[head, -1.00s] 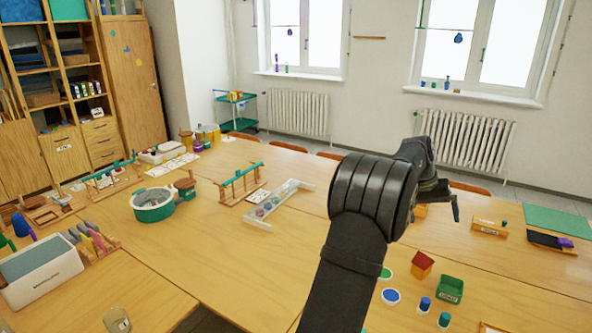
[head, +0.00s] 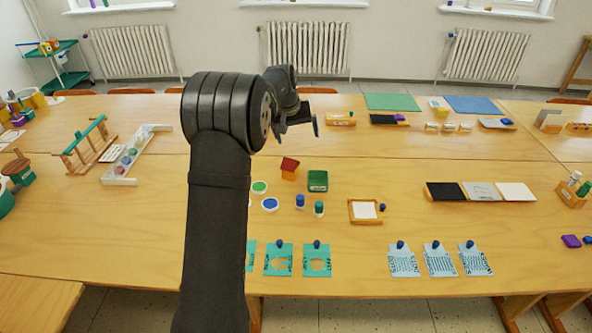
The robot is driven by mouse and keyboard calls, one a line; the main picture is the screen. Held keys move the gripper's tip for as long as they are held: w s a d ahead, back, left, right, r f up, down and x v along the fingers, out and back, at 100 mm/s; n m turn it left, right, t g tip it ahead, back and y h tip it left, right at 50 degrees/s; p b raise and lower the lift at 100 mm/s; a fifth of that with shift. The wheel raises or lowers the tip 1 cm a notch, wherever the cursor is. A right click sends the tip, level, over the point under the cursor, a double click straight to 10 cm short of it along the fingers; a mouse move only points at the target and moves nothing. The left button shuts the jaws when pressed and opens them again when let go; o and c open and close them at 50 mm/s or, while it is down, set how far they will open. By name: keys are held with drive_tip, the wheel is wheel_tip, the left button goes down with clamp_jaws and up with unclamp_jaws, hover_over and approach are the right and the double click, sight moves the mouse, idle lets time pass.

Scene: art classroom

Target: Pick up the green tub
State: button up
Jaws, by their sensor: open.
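A small green box-shaped tub (head: 318,187) with dark contents or a dark inside stands on the wooden table, right of centre in the head view. A small red-roofed house block (head: 289,169) stands just left of it. My gripper (head: 299,125) is open and empty, up and slightly left of the green tub in the picture and apart from it. My arm rises left of the tub and does not cover it. A round teal tub (head: 5,198) is cut off by the left picture edge.
Green and blue discs (head: 270,204) and small stampers (head: 300,202) lie in front of the green tub. A wooden frame with white paper (head: 364,211) is to the right. A rack (head: 84,146) stands at left. Bare table lies right of the green tub.

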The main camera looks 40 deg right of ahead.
drive_tip(key=s+d+f+t, duration=0.3)
drive_tip(key=s+d+f, duration=0.3)
drive_tip(key=f, duration=0.2)
approach(318, 179)
drive_tip(key=shift+m, duration=0.4)
drive_tip(key=shift+w+d+f, duration=0.1)
drive_tip(key=shift+w+f, duration=0.05)
drive_tip(key=shift+f, duration=1.3)
drive_tip(key=shift+w+d+f, duration=0.1)
drive_tip(key=shift+w+f, duration=0.05)
drive_tip(key=shift+f, duration=1.35)
drive_tip(key=shift+a, duration=0.1)
drive_tip(key=shift+c, duration=0.5)
drive_tip(key=c, duration=1)
